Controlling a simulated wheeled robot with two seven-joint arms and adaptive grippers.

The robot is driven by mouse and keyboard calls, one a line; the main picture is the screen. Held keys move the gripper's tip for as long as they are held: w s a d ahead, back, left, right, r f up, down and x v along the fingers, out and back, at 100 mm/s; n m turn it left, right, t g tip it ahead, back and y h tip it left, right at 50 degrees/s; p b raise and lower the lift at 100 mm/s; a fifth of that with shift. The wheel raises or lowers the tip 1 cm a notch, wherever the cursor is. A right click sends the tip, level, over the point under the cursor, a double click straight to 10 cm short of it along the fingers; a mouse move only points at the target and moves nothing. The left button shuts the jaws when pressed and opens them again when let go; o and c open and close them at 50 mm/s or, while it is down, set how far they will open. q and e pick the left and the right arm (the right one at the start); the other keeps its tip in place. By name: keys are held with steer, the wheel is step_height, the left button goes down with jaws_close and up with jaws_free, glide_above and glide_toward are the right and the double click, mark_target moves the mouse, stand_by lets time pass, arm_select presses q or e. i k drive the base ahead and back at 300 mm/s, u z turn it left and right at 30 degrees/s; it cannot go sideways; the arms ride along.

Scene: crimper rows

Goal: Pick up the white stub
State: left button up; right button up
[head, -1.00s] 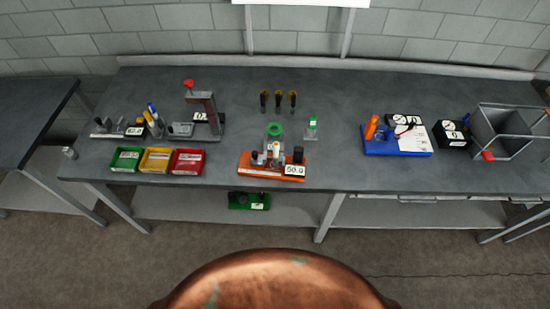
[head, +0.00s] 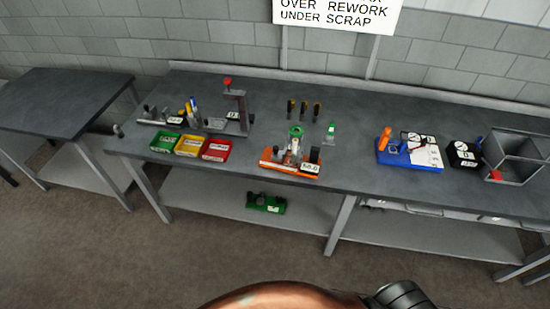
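I cannot tell for certain which piece is the white stub. Other small pale and dark pegs stand on an orange fixture (head: 270,160) in the middle of the bench, too small to tell apart. Neither of my grippers shows in the head view. Only a copper-coloured part of my body and a dark grey part show at the bottom edge.
Green (head: 166,142), yellow (head: 191,146) and red (head: 215,150) bins sit at the bench's front left. A blue board (head: 395,157), a black box (head: 463,153) and a wire-framed bin (head: 512,155) stand at the right. A second table (head: 60,95) stands left, across a gap.

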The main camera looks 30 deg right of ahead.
mark_target(294, 153)
steer(key=i, duration=1)
steer(key=z, duration=0.8)
